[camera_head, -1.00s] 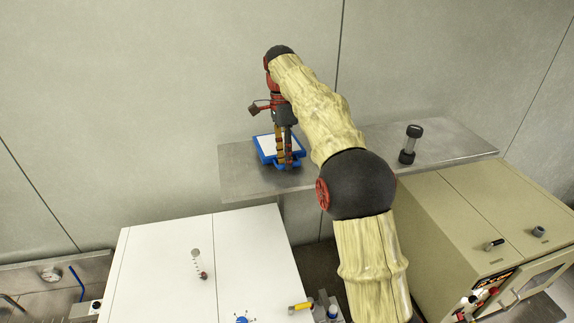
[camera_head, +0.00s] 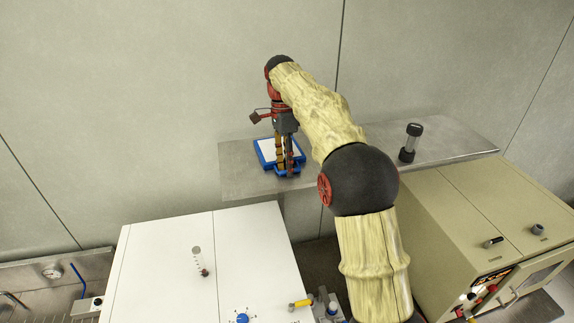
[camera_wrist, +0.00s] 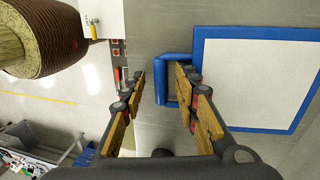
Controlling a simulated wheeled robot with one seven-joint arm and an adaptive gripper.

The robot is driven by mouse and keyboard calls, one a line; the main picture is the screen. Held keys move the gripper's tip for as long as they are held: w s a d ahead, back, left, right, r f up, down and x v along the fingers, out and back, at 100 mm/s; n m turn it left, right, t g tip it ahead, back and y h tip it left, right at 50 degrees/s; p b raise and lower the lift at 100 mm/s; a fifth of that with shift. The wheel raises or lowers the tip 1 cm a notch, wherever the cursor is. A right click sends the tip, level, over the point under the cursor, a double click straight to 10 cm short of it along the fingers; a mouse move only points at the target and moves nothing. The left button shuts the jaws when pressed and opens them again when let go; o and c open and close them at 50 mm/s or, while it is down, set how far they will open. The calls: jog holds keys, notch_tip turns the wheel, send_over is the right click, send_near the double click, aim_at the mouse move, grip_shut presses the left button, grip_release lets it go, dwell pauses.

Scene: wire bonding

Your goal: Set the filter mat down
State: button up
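The filter mat (camera_head: 266,150) is a white sheet in a blue frame, at the left part of the grey shelf (camera_head: 240,179). It appears to lie flat there; the head view does not clearly show contact underneath. In the wrist view the mat (camera_wrist: 255,80) fills the right side, with its blue handle (camera_wrist: 160,82) pointing left. My gripper (camera_head: 284,172) points down over the handle. In the wrist view my gripper (camera_wrist: 161,74) has its fingers apart, with the handle's outer bar between them and a gap on the left side.
A dark-capped cylinder (camera_head: 411,143) stands farther right on the shelf. A white cabinet (camera_head: 160,260) with a clear tube (camera_head: 200,262) is at front left. A beige machine (camera_head: 465,215) is at right. Bare shelf lies between the mat and the cylinder.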

notch_tip(320, 180, up, 7)
jog(key=w, duration=0.1)
jog(key=shift+w+a+r, duration=0.15)
jog(key=shift+a+r, duration=0.05)
dwell(0.4)
